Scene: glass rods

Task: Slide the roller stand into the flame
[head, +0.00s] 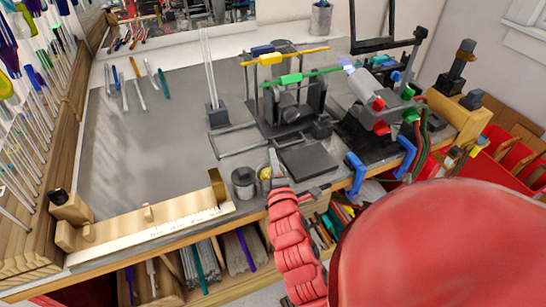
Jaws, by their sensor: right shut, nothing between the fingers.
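The roller stand (290,106) is a dark metal frame on rails at the bench's middle back. A small blue-white flame (347,66) shows at the mouth of the grey burner (362,86), right of the stand. The green rod's right end reaches close to the flame; whether it touches cannot be told. My right gripper (274,160) is shut and empty, in front of the stand near the bench's front edge, apart from the stand's upper frame. My left gripper is out of view.
A dark flat plate (309,160) lies right of my gripper. A wooden ruler jig (150,222) lies along the front edge. Blue clamps (355,172) hold the edge at right. The grey bench top (150,150) at left is mostly clear.

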